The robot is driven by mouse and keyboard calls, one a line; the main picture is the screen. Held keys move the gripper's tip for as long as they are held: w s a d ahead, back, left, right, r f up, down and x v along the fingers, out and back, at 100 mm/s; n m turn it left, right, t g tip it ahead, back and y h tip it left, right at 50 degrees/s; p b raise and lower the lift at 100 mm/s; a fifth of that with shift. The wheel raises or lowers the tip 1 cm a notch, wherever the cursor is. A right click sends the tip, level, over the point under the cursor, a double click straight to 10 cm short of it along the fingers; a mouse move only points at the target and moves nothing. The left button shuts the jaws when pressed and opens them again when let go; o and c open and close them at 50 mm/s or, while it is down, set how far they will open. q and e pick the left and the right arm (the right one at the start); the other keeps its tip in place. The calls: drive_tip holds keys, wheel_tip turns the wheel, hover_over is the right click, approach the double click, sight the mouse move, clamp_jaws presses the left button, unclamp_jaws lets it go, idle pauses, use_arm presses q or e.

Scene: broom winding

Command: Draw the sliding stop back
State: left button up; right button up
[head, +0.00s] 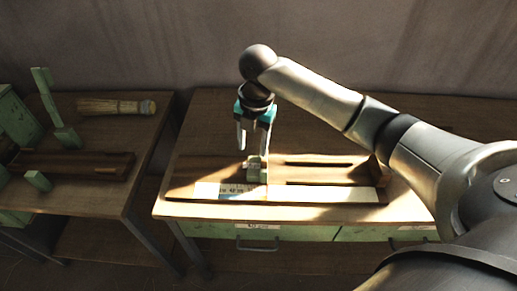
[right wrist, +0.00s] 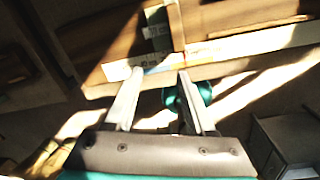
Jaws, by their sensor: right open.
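The sliding stop, a small pale green block (head: 255,171), stands upright on the wooden board (head: 320,172) towards its left part. In the right wrist view the green block (right wrist: 157,36) shows just beyond the fingertips. My right gripper (head: 253,149) points down at the block, with its two grey fingers apart. In the right wrist view the fingers of my right gripper (right wrist: 160,72) are open with nothing between them. The tips look close to the block; I cannot tell whether they touch it. My left gripper is not in view.
The board has two dark slots and a pale marked strip (head: 300,194) along its front. It lies on a wooden table (head: 215,125) with green drawers. A second table (head: 95,200) at left holds a brush (head: 115,106), green blocks (head: 38,181) and another board. A gap separates the tables.

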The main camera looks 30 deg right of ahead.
drive_tip(key=w+d+r+n, duration=0.2)
drive_tip(key=d+r+n, duration=0.25)
drive_tip(key=r, duration=0.25)
drive_tip(key=b, duration=0.3)
hover_over(258, 162)
drive_tip(key=s, duration=0.2)
drive_tip(key=shift+m+g, duration=0.3)
drive_tip(key=shift+m, duration=0.05)
drive_tip(key=f, duration=0.9)
drive_tip(key=d+f, duration=0.1)
drive_tip(key=f, duration=0.4)
drive_tip(key=shift+s+f, duration=0.1)
drive_tip(key=shift+f, duration=0.25)
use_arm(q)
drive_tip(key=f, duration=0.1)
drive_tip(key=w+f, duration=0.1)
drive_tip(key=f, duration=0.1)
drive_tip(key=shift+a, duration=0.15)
use_arm(e)
clamp_jaws()
drive_tip(key=shift+r, duration=0.1)
